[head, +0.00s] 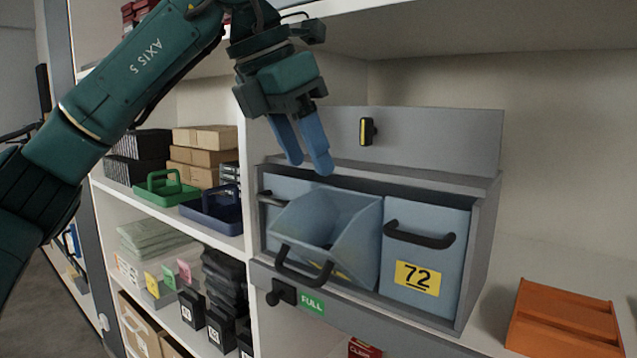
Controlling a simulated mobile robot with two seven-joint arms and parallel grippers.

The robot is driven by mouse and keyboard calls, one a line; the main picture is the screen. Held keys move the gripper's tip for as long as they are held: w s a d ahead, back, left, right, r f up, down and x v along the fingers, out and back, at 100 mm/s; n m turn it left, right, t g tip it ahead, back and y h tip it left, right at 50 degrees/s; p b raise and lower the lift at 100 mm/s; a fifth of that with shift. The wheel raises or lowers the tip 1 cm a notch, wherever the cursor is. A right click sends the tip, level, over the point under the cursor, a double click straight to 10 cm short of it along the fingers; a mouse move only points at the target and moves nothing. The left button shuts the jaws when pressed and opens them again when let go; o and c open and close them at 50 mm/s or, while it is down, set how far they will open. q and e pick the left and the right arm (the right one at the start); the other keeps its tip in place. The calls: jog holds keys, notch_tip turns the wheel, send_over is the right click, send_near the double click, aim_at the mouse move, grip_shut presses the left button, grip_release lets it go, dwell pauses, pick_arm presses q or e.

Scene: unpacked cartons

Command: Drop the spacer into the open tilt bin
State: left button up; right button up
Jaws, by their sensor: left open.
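The open tilt bin (350,215) is the middle light-blue bin in a grey cabinet (478,260). It is tipped forward, with a dark handle (303,271) on its front. My left gripper (310,167) has two blue fingers pointing down, just above and behind the bin's open mouth. The fingers are apart and I see nothing between them. I cannot make out a spacer anywhere; the bottom of the bin is partly hidden by its walls. My right gripper is not in view.
A closed bin labelled 72 (417,276) sits right of the open one, and another closed bin (285,188) sits left. A grey panel (440,138) rises behind. An orange box (565,318) lies at right. Green (165,187) and blue trays (215,210) stand at left.

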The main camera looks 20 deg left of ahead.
pick_arm(q)
jog(key=v, duration=0.4)
jog(key=shift+s+a+r, duration=0.1)
jog(key=shift+r, duration=0.25)
